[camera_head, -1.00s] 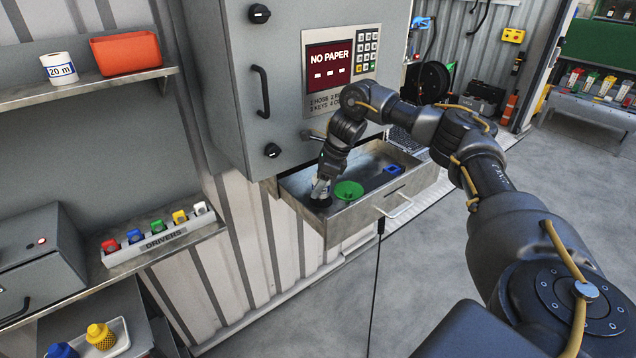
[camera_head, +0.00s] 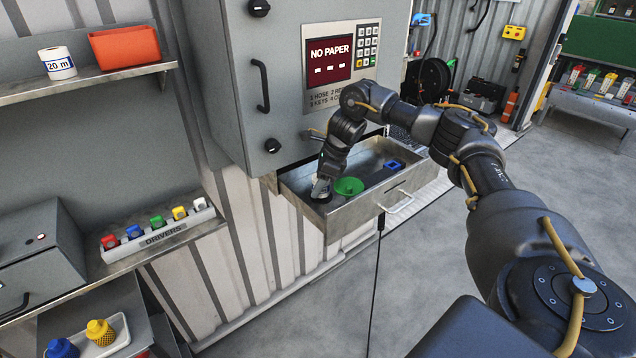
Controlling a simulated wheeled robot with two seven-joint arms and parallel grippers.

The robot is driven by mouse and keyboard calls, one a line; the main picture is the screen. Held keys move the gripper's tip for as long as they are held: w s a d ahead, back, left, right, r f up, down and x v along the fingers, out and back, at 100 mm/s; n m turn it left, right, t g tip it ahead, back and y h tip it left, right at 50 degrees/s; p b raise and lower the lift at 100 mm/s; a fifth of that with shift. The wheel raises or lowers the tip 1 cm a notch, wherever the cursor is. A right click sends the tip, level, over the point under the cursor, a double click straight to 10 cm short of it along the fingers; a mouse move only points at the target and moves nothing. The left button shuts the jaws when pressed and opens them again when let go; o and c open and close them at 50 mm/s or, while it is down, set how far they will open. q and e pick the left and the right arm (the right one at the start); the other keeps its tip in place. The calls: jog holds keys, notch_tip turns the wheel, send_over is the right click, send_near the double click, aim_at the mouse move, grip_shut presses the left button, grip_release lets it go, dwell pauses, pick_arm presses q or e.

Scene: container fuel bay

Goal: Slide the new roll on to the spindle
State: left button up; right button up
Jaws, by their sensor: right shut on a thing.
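A white paper roll (camera_head: 58,63) marked "20 m" with a blue band stands upright on the upper left shelf. The grey cabinet (camera_head: 222,70) has a screen (camera_head: 329,58) reading "NO PAPER". Below it, a metal drawer (camera_head: 341,222) is pulled open. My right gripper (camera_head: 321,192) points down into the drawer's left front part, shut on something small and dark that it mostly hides. I cannot make out exactly what it is. A short metal rod (camera_head: 316,134) sticks out at the cabinet's lower edge; I cannot tell if it is the spindle. My left gripper is out of view.
The drawer also holds a green round dish (camera_head: 349,186) and a blue square piece (camera_head: 393,165). An orange bin (camera_head: 125,47) stands beside the roll. The floor at right is clear.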

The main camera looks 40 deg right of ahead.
jog(key=shift+f, duration=0.45)
jog(key=o, duration=1.1)
jog(key=shift+r, duration=0.15)
jog(key=shift+s+d+r+b, duration=0.1)
jog(key=shift+d+r+b, duration=0.05)
jog(key=shift+r+b, duration=0.2)
jog(key=v, duration=0.9)
jog(key=shift+s+d+r, duration=0.15)
jog(key=shift+r, duration=0.2)
jog(key=shift+f, duration=0.1)
